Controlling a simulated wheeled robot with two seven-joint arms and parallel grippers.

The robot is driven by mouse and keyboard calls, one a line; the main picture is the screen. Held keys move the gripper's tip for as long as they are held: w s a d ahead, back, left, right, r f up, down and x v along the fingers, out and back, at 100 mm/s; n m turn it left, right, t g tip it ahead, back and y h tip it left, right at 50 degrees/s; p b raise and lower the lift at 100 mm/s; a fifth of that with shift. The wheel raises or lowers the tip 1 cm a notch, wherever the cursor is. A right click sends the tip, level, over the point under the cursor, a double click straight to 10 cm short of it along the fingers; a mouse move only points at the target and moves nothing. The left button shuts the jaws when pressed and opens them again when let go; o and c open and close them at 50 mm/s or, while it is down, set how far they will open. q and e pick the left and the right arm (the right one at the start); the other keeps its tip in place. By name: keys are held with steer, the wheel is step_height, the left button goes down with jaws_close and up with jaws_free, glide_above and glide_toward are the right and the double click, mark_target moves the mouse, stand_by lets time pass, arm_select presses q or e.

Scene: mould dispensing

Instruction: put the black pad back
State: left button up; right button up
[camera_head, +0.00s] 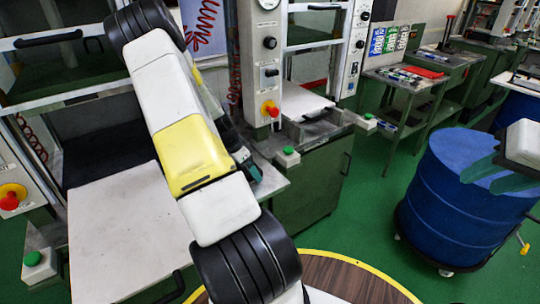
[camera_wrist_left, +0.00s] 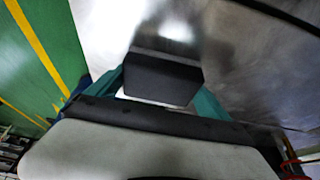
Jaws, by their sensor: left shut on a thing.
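The black pad (camera_wrist_left: 162,78) shows in the left wrist view, between the teal fingers of my left gripper (camera_wrist_left: 160,92). The gripper is shut on it. A pale edge shows along the pad's lower side, and a shiny grey metal surface lies beyond it. I cannot tell whether the pad touches that surface. In the head view my left arm hides the pad and most of the left gripper. My right gripper (camera_head: 492,174) is at the right edge, over the blue drum, with its green fingers apart and nothing seen between them.
The blue drum (camera_head: 462,200) stands on a wheeled base at the right. A green machine cabinet (camera_head: 312,185) with a grey top and green buttons is in the middle. A pale table (camera_head: 125,235) is at the left. Green floor (camera_head: 372,215) lies open between cabinet and drum.

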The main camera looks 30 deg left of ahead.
arm_select(q)
steer(key=o, duration=1.2)
steer(key=shift+c, duration=0.2)
steer(key=v, duration=1.1)
steer(key=s+d+r+n+y, duration=0.1)
steer(key=s+d+r, duration=0.1)
steer(key=d+r, duration=1.4)
steer(key=s+d+r+n+t, duration=0.1)
steer(key=s+d+r+n, duration=0.1)
steer(key=s+d, duration=0.4)
steer(key=s+d+r+n+t+h, duration=0.1)
steer(key=s+d+r, duration=0.4)
steer(key=d, duration=0.4)
steer(key=shift+s+r+n, duration=0.3)
steer(key=shift+s+n, duration=0.1)
steer(key=shift+s, duration=0.45)
